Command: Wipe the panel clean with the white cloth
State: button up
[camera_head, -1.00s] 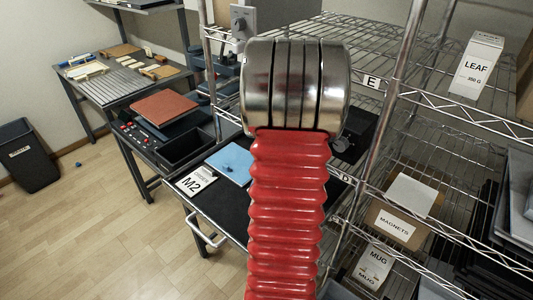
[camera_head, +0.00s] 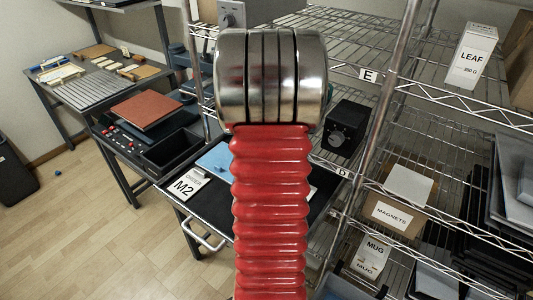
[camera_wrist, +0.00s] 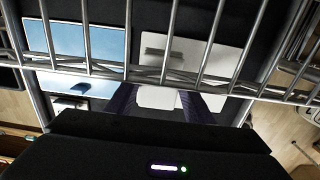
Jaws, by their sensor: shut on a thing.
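My gripper (camera_wrist: 160,100) shows low in the wrist view as two dark fingers, shut on white material that looks like the white cloth (camera_wrist: 157,97). In the head view my arm hides the gripper. Beyond wire bars in the wrist view lie a pale blue flat sheet (camera_wrist: 72,42) at left and a white flat piece (camera_wrist: 198,55) at right, on a dark surface. I cannot tell for sure which is the panel. In the head view the blue sheet (camera_head: 214,157) lies on a dark-topped cart, partly behind my arm.
A wire rack (camera_head: 440,95) stands close at right, with a LEAF box (camera_head: 473,55), a MAGNETS box (camera_head: 398,200) and a black box with a dial (camera_head: 346,128). Its bars (camera_wrist: 165,45) cross the wrist view. An M2 card (camera_head: 186,186) lies on the cart. Floor at left is open.

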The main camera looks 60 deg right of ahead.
jog(key=shift+r, duration=2.25)
jog(key=w+a+f+m, duration=0.1)
jog(key=w+a+m, duration=0.1)
jog(key=w+a, duration=0.3)
jog(key=w+a+f+m, duration=0.1)
jog(key=w+a+m, duration=0.2)
jog(key=w+a, duration=0.3)
jog(key=w+a+f+m, duration=0.1)
jog(key=w+a+m, duration=0.2)
jog(key=w+a, duration=0.3)
jog(key=shift+w+a, duration=0.1)
jog(key=shift+w, duration=1.8)
jog(key=w+a+f+m, duration=0.1)
jog(key=w+a+m, duration=0.3)
jog(key=a, duration=0.9)
jog(key=w+a+f+m, duration=0.2)
jog(key=w+a+m, duration=0.2)
jog(key=a, duration=0.9)
jog(key=shift+w+m, duration=0.4)
jog(key=shift+w, duration=0.3)
jog(key=shift+s+f, duration=0.1)
jog(key=shift+f, duration=0.05)
